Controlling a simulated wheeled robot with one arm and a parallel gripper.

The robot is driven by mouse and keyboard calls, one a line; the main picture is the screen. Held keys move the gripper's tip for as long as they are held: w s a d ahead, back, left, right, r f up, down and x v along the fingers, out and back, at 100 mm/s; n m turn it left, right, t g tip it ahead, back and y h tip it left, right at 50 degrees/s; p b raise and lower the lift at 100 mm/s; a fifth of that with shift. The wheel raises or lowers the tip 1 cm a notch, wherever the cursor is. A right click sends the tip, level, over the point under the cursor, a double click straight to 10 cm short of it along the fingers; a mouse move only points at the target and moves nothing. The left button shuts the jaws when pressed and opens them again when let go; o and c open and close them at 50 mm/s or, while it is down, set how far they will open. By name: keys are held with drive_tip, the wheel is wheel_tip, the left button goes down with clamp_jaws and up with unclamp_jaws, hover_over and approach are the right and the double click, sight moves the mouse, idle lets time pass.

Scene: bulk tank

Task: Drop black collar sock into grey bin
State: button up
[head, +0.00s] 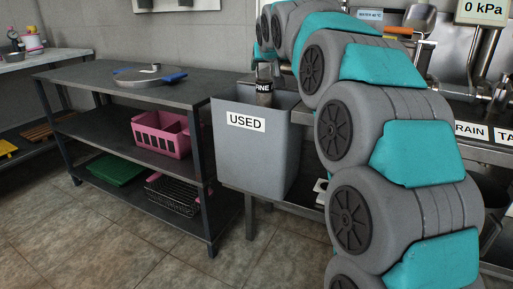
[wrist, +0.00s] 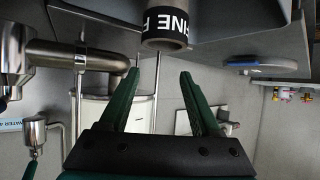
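In the wrist view, the sock's grey tube and black band lettered FINE (wrist: 168,22) appear upside down, just beyond my fingertips. My gripper (wrist: 159,73) is open, with its green fingers spread and a clear gap between them and the sock. In the head view it is small and dark above the sock.
Steel pipes and fittings (wrist: 75,55) are close on the left in the wrist view. My arm covers the head view's right side.

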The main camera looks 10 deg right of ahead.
drive_tip(key=o, duration=0.3)
drive_tip(key=v, duration=0.7)
drive_tip(key=shift+s+r, duration=0.2)
drive_tip(key=shift+s, duration=0.15)
drive_tip(key=shift+s, duration=0.1)
